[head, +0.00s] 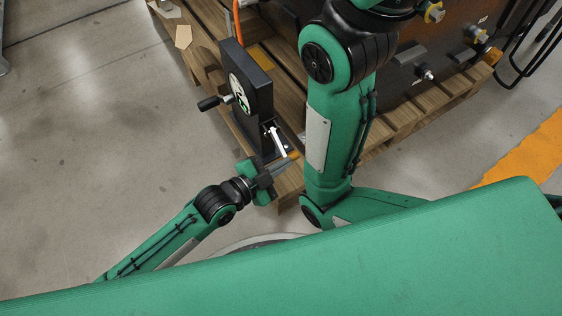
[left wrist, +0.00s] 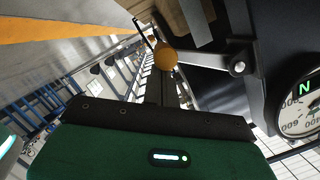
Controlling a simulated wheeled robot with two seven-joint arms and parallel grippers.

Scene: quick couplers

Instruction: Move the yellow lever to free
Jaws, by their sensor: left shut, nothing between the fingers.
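The lever (head: 278,141) is a light bar at the lower right of a black upright housing (head: 262,105), with a yellow-orange knob (head: 293,155) at its end. In the left wrist view the round knob (left wrist: 165,58) shows just beyond the fingertips, and a pivot bolt (left wrist: 238,67) shows on the dark housing. My left gripper (head: 288,162) is shut with nothing between its fingers, its tips close to the knob. In the wrist view its narrow fingers (left wrist: 163,88) point at the knob; I cannot tell whether they touch it. My right gripper is not in view.
The housing carries a dial (head: 238,92), with a green N (left wrist: 305,88) in the wrist view, and a black crank handle (head: 209,103). It stands on a wooden pallet (head: 385,137). A brown panel with couplers (head: 425,74) is at upper right. Open floor lies left.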

